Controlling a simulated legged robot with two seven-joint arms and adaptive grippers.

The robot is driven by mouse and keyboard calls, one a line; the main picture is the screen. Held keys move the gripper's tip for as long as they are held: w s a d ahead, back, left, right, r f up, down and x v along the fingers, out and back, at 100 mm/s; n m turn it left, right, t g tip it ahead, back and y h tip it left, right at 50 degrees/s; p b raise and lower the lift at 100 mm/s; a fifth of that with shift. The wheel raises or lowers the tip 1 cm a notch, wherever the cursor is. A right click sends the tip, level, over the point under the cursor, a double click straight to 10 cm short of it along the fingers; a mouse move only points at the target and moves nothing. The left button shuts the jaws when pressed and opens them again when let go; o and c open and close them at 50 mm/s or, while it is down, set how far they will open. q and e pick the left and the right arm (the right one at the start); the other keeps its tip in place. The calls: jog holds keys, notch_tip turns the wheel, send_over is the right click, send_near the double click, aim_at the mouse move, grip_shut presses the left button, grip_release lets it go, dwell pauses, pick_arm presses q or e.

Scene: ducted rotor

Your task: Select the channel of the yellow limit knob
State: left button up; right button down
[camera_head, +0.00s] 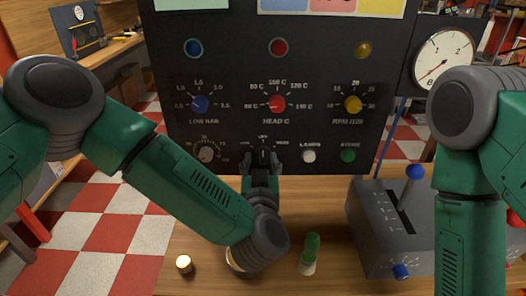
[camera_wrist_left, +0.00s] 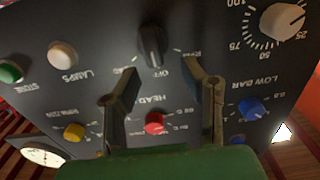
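The black channel selector knob (camera_wrist_left: 152,45) sits low in the middle of the dark panel (camera_head: 225,80); in the head view it (camera_head: 263,154) is partly covered by my gripper. Its grip stands roughly upright, towards the middle label above it. The yellow knob (camera_head: 353,104) is at the panel's right, with the red knob (camera_head: 277,104) in the middle and the blue knob (camera_head: 200,104) at left. My left gripper (camera_head: 262,164) is open and empty; in the left wrist view its fingertips (camera_wrist_left: 160,67) are spread just short of the selector. My right gripper is out of view.
A white knob (camera_head: 206,152) is left of the selector; a white button (camera_head: 309,156) and green button (camera_head: 348,155) are right. A grey lever box (camera_head: 385,235) stands right on the wooden bench (camera_head: 210,265). A green-topped piece (camera_head: 311,250) stands in front.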

aim_at(263, 152)
pick_arm(q)
jog(key=shift+w+a+r, duration=0.1)
jog(key=shift+w+a, duration=0.1)
jog(key=shift+w, duration=0.9)
jog(key=shift+w+d, duration=0.15)
jog(key=shift+w, duration=0.15)
jog(key=shift+w+d, duration=0.2)
jog(key=shift+d, duration=0.6)
jog(key=shift+a, duration=0.15)
jog(key=c, duration=0.6)
jog(key=shift+a, duration=0.25)
grip_shut()
jog(key=shift+a, duration=0.25)
jog(key=shift+d, duration=0.2)
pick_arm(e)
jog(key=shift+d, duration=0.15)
